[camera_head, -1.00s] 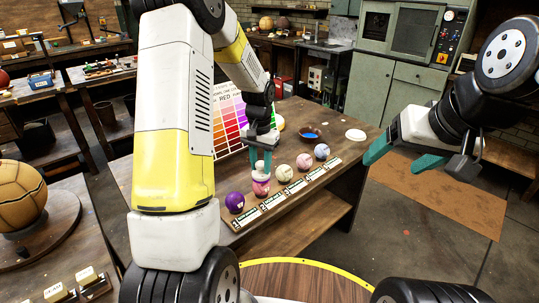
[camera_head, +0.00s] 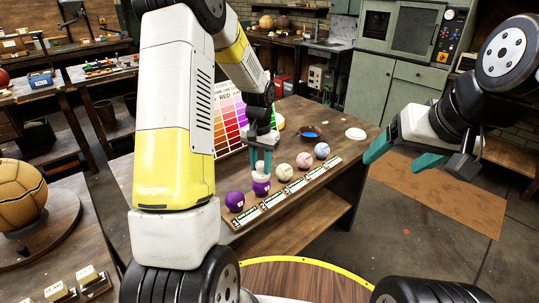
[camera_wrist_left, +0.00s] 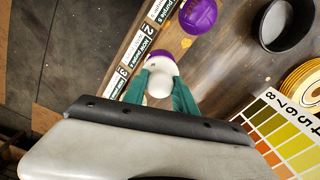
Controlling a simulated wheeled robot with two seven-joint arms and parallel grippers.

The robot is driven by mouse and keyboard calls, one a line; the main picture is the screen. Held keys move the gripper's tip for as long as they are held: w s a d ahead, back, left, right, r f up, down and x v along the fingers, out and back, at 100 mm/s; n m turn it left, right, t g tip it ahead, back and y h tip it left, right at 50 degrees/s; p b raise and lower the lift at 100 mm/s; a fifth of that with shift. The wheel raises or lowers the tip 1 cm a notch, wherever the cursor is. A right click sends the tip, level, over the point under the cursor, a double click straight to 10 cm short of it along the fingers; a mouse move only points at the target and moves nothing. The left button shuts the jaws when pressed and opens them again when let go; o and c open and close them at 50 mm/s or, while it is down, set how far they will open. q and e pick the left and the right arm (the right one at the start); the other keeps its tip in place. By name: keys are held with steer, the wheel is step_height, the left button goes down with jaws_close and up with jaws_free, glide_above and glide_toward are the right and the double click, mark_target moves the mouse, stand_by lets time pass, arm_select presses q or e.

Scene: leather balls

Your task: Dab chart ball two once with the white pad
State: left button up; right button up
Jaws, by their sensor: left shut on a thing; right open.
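Chart ball two (camera_head: 261,188), second from the left in the row, now looks purple with a small pale label. It also shows in the left wrist view as a purple cap (camera_wrist_left: 158,54) partly covered by the pad. My left gripper (camera_head: 263,152) is shut on the white pad (camera_head: 261,175), whose pale round body (camera_wrist_left: 160,84) is between the fingers. The pad is right on top of ball two and seems to touch it. My right gripper (camera_head: 408,160) is open and empty, off the table's right side.
Purple ball one (camera_head: 235,201) is to the left; a cream ball (camera_head: 284,172), a pink ball (camera_head: 304,160) and a lilac ball (camera_head: 322,150) are to the right. Label strips (camera_head: 289,193) run in front.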

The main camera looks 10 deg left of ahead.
arm_select(q)
steer(key=shift+r, duration=2.5)
